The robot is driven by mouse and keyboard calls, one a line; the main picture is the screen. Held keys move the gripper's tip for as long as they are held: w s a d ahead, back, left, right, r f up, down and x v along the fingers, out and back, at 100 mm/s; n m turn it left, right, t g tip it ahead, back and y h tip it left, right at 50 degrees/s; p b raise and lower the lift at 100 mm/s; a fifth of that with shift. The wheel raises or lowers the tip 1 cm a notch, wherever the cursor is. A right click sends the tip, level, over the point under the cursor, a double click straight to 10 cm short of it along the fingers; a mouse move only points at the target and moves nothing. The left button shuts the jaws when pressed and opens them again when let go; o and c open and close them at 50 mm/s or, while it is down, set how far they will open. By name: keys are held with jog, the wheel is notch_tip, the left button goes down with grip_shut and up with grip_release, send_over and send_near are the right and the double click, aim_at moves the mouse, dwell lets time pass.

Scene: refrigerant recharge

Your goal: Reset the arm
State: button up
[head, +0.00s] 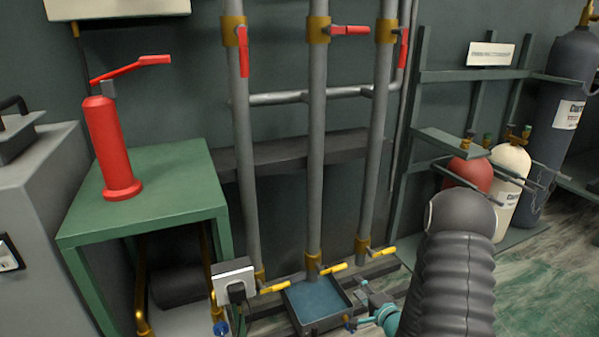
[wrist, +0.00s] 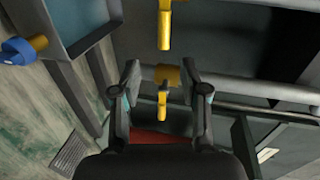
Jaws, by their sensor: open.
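My gripper (wrist: 160,82) is open, with its two dark fingers apart in the wrist view. A small yellow valve handle (wrist: 162,106) shows between the fingers; I cannot tell how far beyond them it is. In the head view my gripper (head: 368,294) is low, just right of the blue tray, below the right pipe's yellow handle (head: 384,252). My dark, ribbed arm reaches down from the right and hides part of the gripper. Nothing is seen held.
Three grey pipes with red levers (head: 350,30) above and yellow handles (head: 334,268) below stand behind the blue tray (head: 318,326). A green table (head: 150,210) with a red pump (head: 110,150) is left. Gas cylinders (head: 508,180) stand on a rack at right.

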jog(key=s+d+f+n+g+h, duration=0.3)
jog(key=s+f+n+g, duration=0.15)
jog(key=f, duration=0.55)
jog(key=s+d+r+n+g+h+p, duration=0.1)
jog(key=s+d+r+n+g+h, duration=0.2)
jog(key=s+g, duration=0.4)
jog(key=s+a+r+n+p, duration=0.2)
jog(key=s+r, duration=0.5)
jog(key=r, duration=0.8)
jog(key=s+a+r+n+t+p, duration=0.1)
jog(key=s+a+r+p, duration=0.3)
jog(key=r, duration=1.1)
jog(key=s+a+r+n+t+y+p, duration=0.1)
jog(key=s+a+r+n+p, duration=0.2)
jog(key=s+a+r, duration=0.4)
jog(key=w+v, duration=0.1)
jog(key=v, duration=0.8)
jog(key=shift+s+a+r, duration=0.15)
jog(key=shift+s+r, duration=0.05)
jog(key=shift+r, duration=0.25)
